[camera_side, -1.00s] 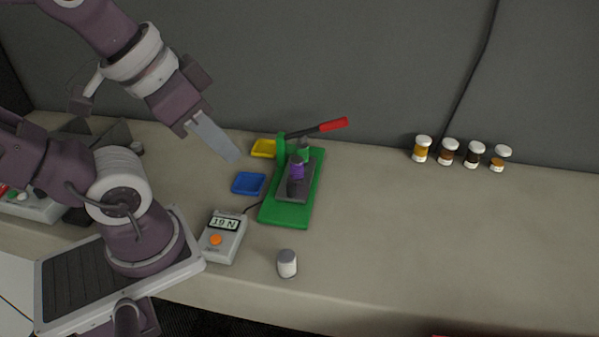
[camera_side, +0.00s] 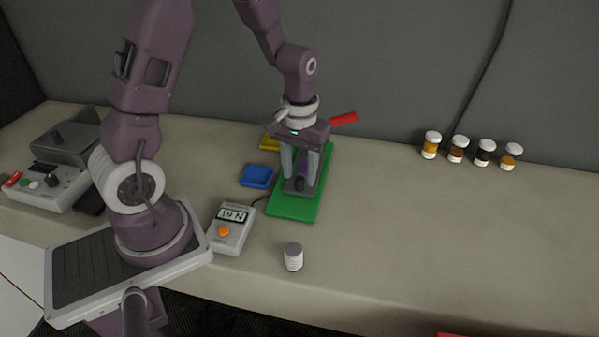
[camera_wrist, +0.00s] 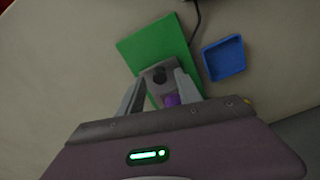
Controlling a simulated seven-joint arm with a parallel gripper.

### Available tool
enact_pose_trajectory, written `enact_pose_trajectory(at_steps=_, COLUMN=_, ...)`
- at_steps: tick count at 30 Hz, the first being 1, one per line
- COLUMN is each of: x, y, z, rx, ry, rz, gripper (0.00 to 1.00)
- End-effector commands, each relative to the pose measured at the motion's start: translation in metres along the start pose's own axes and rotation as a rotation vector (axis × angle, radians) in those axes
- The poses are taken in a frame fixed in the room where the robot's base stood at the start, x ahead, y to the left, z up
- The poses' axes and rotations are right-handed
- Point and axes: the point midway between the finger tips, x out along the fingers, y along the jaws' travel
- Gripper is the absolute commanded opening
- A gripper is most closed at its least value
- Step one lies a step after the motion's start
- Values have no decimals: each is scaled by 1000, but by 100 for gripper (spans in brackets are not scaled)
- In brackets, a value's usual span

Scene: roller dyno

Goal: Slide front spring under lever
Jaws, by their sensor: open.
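The green press base (camera_side: 293,208) stands on the bench, with its red lever handle (camera_side: 344,118) sticking out behind my gripper. A grey sliding plate (camera_wrist: 146,74) lies on the base. A purple spring (camera_side: 304,163) stands on this plate, and it also shows in the wrist view (camera_wrist: 172,100). A dark round piece (camera_wrist: 159,75) sits in front of it. My gripper (camera_side: 301,180) is open and points down over the plate, one finger on each side of the purple spring. I cannot tell whether the fingers touch anything. The lever's pivot and the area under it are hidden.
A blue tray (camera_side: 257,176) and a partly hidden yellow tray (camera_side: 269,143) stand left of the press. A force display (camera_side: 231,229) reading 19 N and a small grey-capped jar (camera_side: 293,257) are in front. Several capped jars (camera_side: 458,149) stand at the back right.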

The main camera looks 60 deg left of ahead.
Motion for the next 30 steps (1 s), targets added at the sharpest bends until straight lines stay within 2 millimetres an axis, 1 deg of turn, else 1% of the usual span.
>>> enact_pose_trajectory(at_steps=1, x=5, y=0, z=1, rx=0, ry=-3, rz=-1, gripper=41)
enact_pose_trajectory(at_steps=3, x=8, y=0, z=1, rx=0, ry=-1, rz=0, gripper=41)
enact_pose_trajectory(at_steps=9, x=9, y=0, z=0, rx=1, ry=0, rz=1, gripper=41)
enact_pose_trajectory(at_steps=10, x=9, y=0, z=0, rx=1, ry=0, rz=1, gripper=39)
enact_pose_trajectory(at_steps=16, x=9, y=0, z=0, rx=1, ry=0, rz=1, gripper=0)
enact_pose_trajectory(at_steps=30, x=8, y=0, z=0, rx=1, ry=0, rz=1, gripper=0)
